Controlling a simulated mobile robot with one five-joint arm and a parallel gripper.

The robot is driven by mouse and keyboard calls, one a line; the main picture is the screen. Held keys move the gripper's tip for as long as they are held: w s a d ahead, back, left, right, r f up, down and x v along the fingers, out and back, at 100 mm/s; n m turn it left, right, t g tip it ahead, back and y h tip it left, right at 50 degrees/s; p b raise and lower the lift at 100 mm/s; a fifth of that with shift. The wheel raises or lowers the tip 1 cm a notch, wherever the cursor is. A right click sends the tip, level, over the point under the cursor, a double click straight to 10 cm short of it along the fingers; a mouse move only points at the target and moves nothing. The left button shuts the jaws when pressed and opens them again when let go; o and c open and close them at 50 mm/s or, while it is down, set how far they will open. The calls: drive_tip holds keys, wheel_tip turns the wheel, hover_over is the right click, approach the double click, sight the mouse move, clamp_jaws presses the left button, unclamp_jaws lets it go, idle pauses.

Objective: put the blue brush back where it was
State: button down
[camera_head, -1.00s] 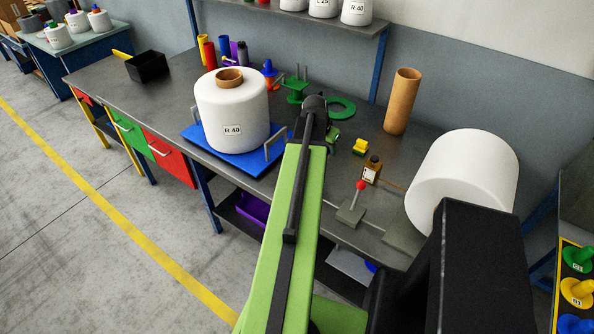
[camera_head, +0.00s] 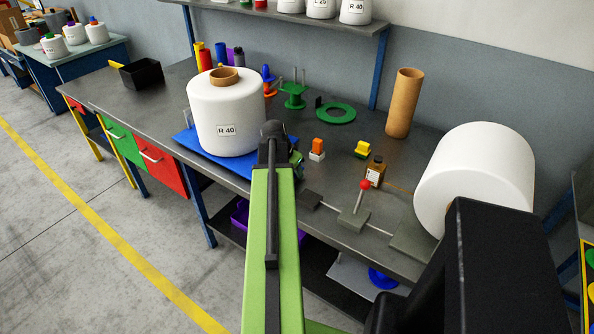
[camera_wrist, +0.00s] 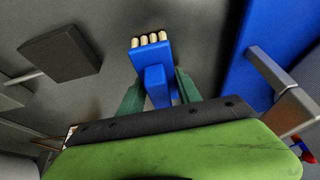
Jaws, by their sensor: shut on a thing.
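The blue brush (camera_wrist: 152,62) has a row of pale bristle tufts at its far end and shows in the wrist view. My gripper (camera_wrist: 158,90) is shut on its handle with green fingers on either side. The bristles point away from my wrist, above the grey bench top. In the head view my gripper (camera_head: 298,160) is just right of the blue tray, and my arm hides the brush.
A large white bobbin marked R 40 (camera_head: 225,118) stands on the blue tray (camera_head: 187,143) with grey handles, close left. To the right are an orange-and-white item (camera_head: 317,149), a yellow item (camera_head: 362,149), a brown bottle (camera_head: 375,172), and a red-knobbed lever (camera_head: 357,205).

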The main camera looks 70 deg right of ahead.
drive_tip(key=shift+f, duration=0.25)
drive_tip(key=c, duration=0.8)
unclamp_jaws()
drive_tip(key=shift+c, duration=0.2)
drive_tip(key=shift+r, duration=0.1)
drive_tip(key=p+v, duration=1.1)
drive_tip(key=v, duration=0.1)
drive_tip(key=shift+r+p, duration=0.15)
drive_tip(key=shift+p, duration=0.15)
